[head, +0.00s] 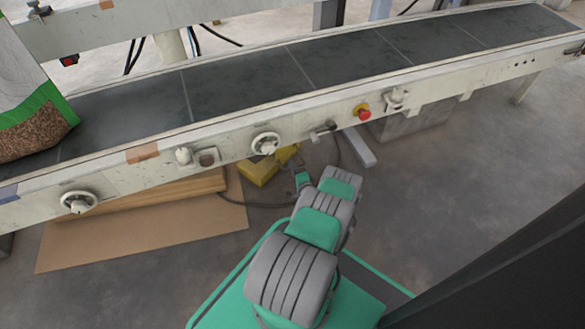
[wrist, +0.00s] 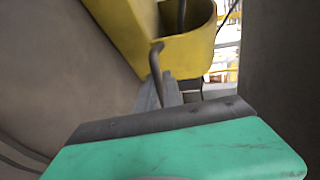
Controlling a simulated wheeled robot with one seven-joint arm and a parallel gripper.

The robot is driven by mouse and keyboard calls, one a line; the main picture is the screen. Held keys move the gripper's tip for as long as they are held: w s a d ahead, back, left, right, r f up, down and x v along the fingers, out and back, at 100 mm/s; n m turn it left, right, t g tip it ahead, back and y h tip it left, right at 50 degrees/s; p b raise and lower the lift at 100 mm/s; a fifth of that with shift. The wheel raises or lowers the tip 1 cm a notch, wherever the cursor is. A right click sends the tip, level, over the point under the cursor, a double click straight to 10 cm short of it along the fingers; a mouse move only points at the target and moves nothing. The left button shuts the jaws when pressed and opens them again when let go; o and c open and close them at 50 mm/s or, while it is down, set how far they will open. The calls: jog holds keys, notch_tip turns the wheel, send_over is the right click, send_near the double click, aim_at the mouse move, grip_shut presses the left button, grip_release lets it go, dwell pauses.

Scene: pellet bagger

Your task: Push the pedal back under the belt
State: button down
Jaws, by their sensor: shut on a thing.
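The yellow pedal (head: 259,172) lies on the floor at the near edge of the belt conveyor (head: 235,88), partly hidden beneath its frame. In the wrist view the pedal's yellow housing (wrist: 170,40) fills the top middle, just beyond my gripper. A dark cable (wrist: 155,62) leaves the housing and runs down behind the dark pad of my gripper (wrist: 160,122). My gripper is low beside the pedal, to its right in the head view (head: 302,178). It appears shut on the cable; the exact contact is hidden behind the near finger.
A wooden board stack (head: 180,192) on a brown sheet (head: 140,236) lies left of the pedal. The conveyor side carries knobs and a red emergency button (head: 364,112). A bag (head: 35,115) sits on the belt at left.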

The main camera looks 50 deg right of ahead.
jog(key=shift+r+x, duration=0.25)
jog(key=shift+x, duration=0.9)
jog(key=c, duration=1.5)
grip_release()
jog(key=shift+w, duration=0.1)
jog(key=p+v, duration=0.3)
jog(key=v, duration=0.4)
jog(key=shift+d+r, duration=0.1)
jog(key=shift+s+a, duration=0.25)
jog(key=shift+s, duration=0.15)
